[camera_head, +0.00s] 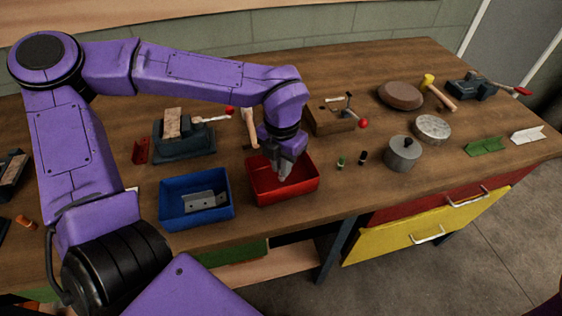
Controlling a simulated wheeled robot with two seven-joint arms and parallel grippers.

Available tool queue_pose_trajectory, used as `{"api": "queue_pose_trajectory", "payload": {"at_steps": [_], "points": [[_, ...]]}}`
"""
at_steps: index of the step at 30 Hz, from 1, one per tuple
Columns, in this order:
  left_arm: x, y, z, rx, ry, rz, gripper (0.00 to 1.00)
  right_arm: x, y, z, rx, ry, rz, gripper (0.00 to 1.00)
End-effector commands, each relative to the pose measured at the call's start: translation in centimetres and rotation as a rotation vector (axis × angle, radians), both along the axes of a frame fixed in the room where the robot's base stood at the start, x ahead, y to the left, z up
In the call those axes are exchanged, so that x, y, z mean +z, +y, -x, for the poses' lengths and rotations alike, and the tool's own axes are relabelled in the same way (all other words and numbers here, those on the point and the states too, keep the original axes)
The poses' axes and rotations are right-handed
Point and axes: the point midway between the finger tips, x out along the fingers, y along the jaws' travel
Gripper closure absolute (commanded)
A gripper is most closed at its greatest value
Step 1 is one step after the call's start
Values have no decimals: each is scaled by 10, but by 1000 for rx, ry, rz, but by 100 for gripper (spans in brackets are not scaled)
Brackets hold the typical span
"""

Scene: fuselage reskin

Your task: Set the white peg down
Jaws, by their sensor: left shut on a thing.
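My left gripper (284,172) reaches down into the red bin (312,187), its fingers below the level of the bin's far rim. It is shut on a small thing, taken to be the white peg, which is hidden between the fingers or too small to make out. I cannot tell whether it touches the bin floor. A green peg (341,161) and a black peg (363,157) stand on the table right of the bin. My right gripper is not in view.
A blue bin (226,213) with a grey metal bracket (204,201) stands left of the red bin. A vise (184,143) is behind it. A grey lidded pot (403,153) and a wooden block with a clamp (331,119) are to the right. Bare table lies in front of the pegs.

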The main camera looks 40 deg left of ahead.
Motion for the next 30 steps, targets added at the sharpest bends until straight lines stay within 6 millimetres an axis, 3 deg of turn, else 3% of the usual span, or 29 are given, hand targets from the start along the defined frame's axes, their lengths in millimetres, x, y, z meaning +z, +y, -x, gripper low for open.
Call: {"api": "queue_pose_trajectory", "payload": {"at_steps": [6,7,9,20,30], "points": [[-5,0,0,0,1,0,100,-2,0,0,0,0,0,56],[-4,0,0,0,0,0,78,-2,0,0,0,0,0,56],[-4,0,0,0,0,0,59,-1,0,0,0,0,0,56],[5,0,0,-1,-3,0,59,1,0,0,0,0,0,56],[86,0,-1,1,-5,-1,59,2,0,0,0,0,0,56]]}}
